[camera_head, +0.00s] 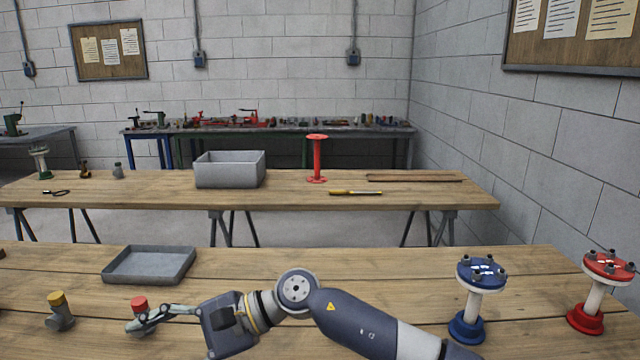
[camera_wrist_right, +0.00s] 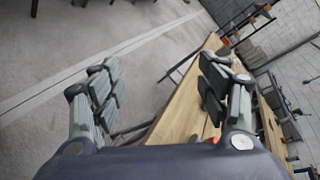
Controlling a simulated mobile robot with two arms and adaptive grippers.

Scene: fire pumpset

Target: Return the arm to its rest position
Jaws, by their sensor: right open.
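My right arm reaches in from the right along the near table (camera_head: 250,260) in the head view. My right gripper (camera_head: 160,318) points left, its fingers seen edge-on. In the right wrist view the gripper (camera_wrist_right: 160,95) has its two fingers spread wide. Only floor and a table's edge show between them, so it is empty. In the head view the fingers partly overlap a grey fitting with a red cap (camera_head: 139,303). I cannot tell whether they touch it. My left gripper is not in view.
A grey fitting with a yellow cap (camera_head: 58,310) stands further left. An empty grey tray (camera_head: 120,279) lies behind the gripper. A blue flanged pipe stand (camera_head: 467,325) and a red one (camera_head: 586,318) stand at the right. The table middle behind the arm is clear.

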